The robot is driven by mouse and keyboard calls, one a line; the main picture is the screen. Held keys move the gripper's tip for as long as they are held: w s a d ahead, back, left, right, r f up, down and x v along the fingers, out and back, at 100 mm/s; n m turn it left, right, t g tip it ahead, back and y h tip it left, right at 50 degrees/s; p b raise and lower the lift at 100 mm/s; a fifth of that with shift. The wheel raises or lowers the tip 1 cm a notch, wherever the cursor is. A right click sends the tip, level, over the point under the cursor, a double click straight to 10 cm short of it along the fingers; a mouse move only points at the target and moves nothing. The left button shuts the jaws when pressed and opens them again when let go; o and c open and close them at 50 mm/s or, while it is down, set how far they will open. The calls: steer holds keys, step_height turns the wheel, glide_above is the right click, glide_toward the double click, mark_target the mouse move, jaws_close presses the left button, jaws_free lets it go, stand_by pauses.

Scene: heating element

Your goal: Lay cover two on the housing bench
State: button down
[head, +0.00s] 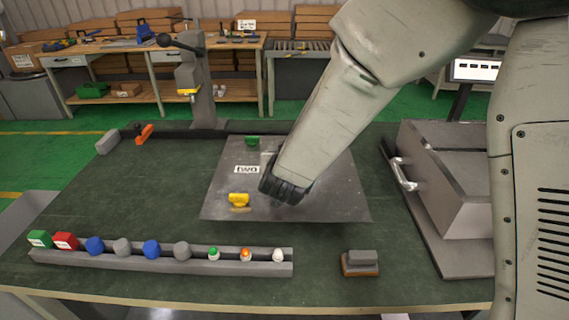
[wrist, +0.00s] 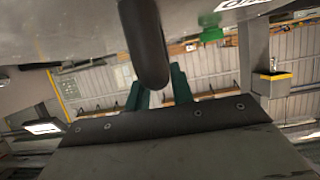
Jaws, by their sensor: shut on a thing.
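Cover two is a thin grey metal plate (head: 222,200) with a white label reading "two", over the middle of the dark green bench top (head: 120,200). It carries a green knob (head: 252,141) and a yellow knob (head: 238,199). My gripper (head: 285,190) is at the plate's middle, its fingers largely hidden by the wrist. In the wrist view the plate (wrist: 60,30) fills the top edge, and my gripper (wrist: 158,88) has its teal fingers shut around the plate's dark handle (wrist: 145,45). I cannot tell whether the plate touches the bench.
A rail (head: 160,262) with several coloured knobs and blocks runs along the front left. A small grey-and-brown block (head: 361,263) lies front right. A grey box with a handle (head: 450,180) stands at the right. A grey post (head: 196,90) rises behind. The bench's left is mostly clear.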

steer(key=shift+f, duration=1.25)
steer(key=c, duration=1.2)
jaws_free()
steer(key=shift+f, duration=0.15)
